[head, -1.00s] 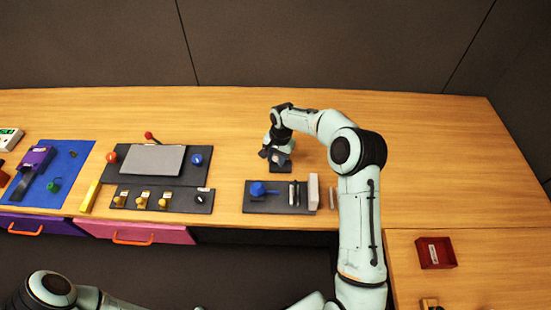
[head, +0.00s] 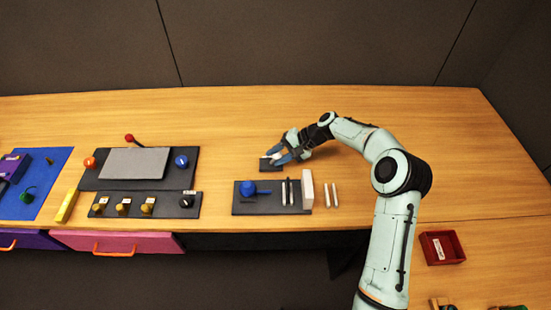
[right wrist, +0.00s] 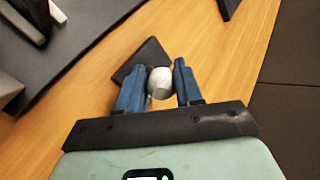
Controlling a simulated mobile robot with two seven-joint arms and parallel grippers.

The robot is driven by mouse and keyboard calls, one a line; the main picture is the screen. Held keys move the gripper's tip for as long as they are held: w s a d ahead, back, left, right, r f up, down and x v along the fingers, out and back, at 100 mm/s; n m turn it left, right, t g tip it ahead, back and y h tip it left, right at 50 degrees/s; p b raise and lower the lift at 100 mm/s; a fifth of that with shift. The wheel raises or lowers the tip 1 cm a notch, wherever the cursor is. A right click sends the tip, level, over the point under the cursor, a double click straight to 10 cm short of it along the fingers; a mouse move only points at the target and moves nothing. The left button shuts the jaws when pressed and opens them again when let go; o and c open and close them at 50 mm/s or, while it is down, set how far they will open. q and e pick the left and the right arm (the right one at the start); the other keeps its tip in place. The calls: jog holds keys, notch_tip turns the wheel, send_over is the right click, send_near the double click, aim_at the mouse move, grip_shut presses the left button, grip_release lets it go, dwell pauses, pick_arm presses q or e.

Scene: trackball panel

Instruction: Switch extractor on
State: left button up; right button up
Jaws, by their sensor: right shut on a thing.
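My right gripper (head: 275,157) reaches in from the right over a small dark plate (head: 270,168) on the wooden table. In the right wrist view its two blue fingers (right wrist: 165,72) close on the sides of a rounded white piece (right wrist: 160,82), at the edge of the dark plate (right wrist: 143,60). The white piece looks like a ball or knob; whether it is fixed to the plate cannot be told. No readable label names the extractor. My left gripper is out of view.
A dark panel with a blue knob (head: 248,188) and an upright white block (head: 308,188) stands in front of the plate. Further left are a panel with a grey screen (head: 133,163) and a row of small switches (head: 123,204). A red tray (head: 442,247) lies right. The table behind is clear.

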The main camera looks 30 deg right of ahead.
jog(key=shift+o, duration=0.2)
jog(key=shift+w+a+r+y, duration=0.1)
jog(key=shift+w+r+y, duration=0.05)
jog(key=shift+r+y, duration=0.15)
jog(key=shift+t, duration=0.3)
jog(key=o, duration=0.9)
jog(key=shift+o, duration=0.2)
jog(key=shift+f, duration=0.15)
jog(key=shift+s+f, duration=0.2)
jog(key=shift+f, duration=0.1)
